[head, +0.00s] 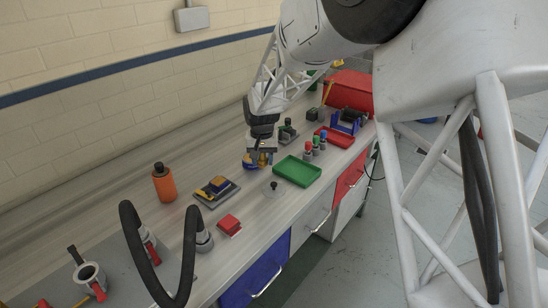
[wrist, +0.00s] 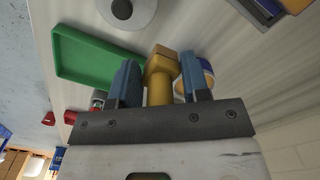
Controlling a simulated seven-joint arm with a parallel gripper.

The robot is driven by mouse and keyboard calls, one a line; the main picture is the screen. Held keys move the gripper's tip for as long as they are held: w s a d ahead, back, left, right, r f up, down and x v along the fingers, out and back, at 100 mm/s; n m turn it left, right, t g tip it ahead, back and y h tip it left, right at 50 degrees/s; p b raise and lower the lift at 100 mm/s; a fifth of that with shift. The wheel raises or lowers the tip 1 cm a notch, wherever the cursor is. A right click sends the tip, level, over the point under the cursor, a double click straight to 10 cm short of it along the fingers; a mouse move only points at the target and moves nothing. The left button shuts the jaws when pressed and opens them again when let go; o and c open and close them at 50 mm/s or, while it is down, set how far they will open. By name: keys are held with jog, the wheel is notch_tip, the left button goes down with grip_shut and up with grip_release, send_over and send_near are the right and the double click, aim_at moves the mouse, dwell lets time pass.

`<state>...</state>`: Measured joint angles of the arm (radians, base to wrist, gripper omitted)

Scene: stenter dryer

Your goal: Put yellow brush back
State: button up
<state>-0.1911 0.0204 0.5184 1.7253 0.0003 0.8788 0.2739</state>
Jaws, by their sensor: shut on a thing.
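My gripper (wrist: 160,80) is shut on a yellow block-like piece (wrist: 160,60), which looks like the yellow brush. It sits between the two blue-grey fingers in the wrist view. In the head view my gripper (head: 262,157) is low over the middle of the bench, left of the green tray. A small yellow part shows at its fingertips there. Whether the brush touches the bench is unclear. A round blue-rimmed thing (wrist: 207,76) is just beside the right finger in the wrist view; it also shows in the head view (head: 249,162), partly covered by the gripper.
The green tray (head: 297,170) is right of my gripper. A dark plate (head: 207,203) with yellow and blue parts, an orange bottle (head: 164,184) and a red block (head: 229,224) are nearer. Small bottles (head: 308,151), a red tray (head: 335,138) and a red toolbox (head: 349,91) are farther back.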

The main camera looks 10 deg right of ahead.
jog(key=d, duration=0.2)
jog(key=d+f, duration=0.1)
jog(key=d, duration=0.1)
jog(key=d+f, duration=0.1)
jog(key=d, duration=0.2)
jog(key=shift+s+f, duration=0.1)
jog(key=shift+f, duration=0.05)
jog(key=w, duration=0.5)
jog(key=w+a+f, duration=0.1)
jog(key=w, duration=1)
jog(key=shift+a+f, duration=0.25)
jog(key=shift+a, duration=0.05)
jog(key=shift+f, duration=0.1)
jog(key=shift+f, duration=1.65)
jog(key=shift+f, duration=0.15)
